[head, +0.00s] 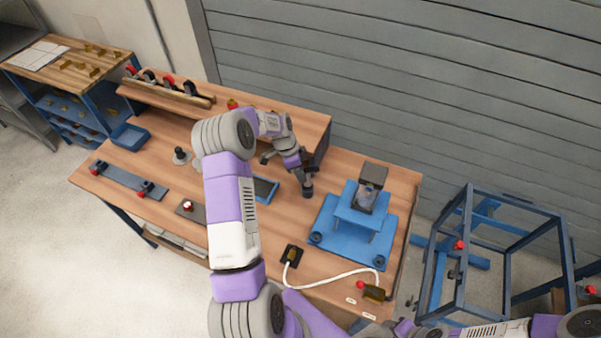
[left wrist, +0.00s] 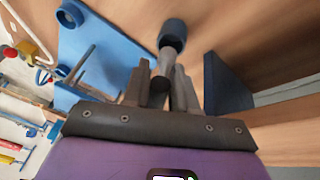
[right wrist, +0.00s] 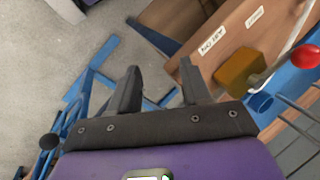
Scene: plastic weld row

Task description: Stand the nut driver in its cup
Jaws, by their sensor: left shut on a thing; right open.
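My left gripper (head: 306,171) is above the right half of the wooden bench, pointing down. In the left wrist view its fingers (left wrist: 165,88) are shut on the grey nut driver (left wrist: 166,66). The dark cup (head: 307,191) is right below the fingers; in the left wrist view the round cup (left wrist: 173,30) is just beyond the driver. The driver's end overlaps the cup's dark mouth; I cannot tell how deep it is inside. My right gripper (right wrist: 160,92) is open and empty, low at the right, off the bench's front corner.
A blue fixture (head: 337,238) with a dark-topped block stands right of the cup. A raised shelf (head: 290,118) is behind, a blue-edged tray (head: 266,190) to the left. A white cable (head: 325,278) lies in front. A blue frame (head: 470,250) stands right of the bench.

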